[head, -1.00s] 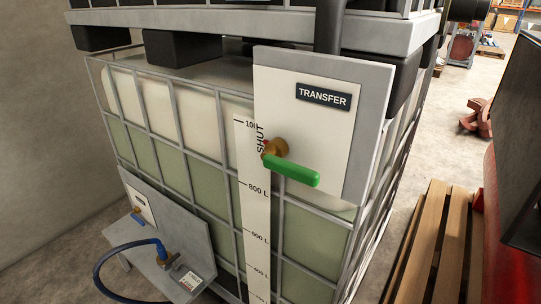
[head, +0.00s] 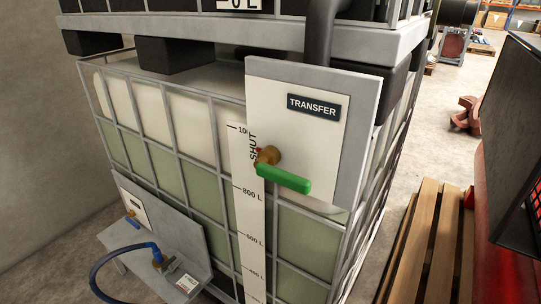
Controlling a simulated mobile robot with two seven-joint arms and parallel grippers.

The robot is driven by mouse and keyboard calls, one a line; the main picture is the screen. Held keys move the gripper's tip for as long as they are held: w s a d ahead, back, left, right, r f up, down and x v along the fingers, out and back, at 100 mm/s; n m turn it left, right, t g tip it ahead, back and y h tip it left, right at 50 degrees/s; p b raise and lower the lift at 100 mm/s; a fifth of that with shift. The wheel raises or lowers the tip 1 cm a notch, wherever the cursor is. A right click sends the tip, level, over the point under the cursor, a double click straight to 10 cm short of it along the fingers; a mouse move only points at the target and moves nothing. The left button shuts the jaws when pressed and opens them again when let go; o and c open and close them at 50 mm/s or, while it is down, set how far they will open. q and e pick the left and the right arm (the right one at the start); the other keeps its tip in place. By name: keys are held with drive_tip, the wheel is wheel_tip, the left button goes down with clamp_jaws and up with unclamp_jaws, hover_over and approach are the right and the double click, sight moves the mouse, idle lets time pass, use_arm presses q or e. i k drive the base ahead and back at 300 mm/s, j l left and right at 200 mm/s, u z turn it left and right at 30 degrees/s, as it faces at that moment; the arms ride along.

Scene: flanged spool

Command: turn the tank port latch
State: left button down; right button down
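A green lever handle (head: 284,179) sits on a brass valve body (head: 268,156) on the white plate (head: 340,147) labelled TRANSFER. The handle points to the right and slightly down from the brass hub. The word SHUT (head: 253,147) is printed sideways just left of the hub. The plate is fixed to the front of a caged tank (head: 172,148) with pale green liquid. Neither of my grippers is in view.
A lower panel (head: 160,222) with a small valve and a blue hose (head: 115,252) stands at the lower left. Wooden pallet boards (head: 437,245) and a red machine (head: 505,220) are at the right.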

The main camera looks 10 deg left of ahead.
sight(171, 268)
drive_tip(key=u, duration=1.35)
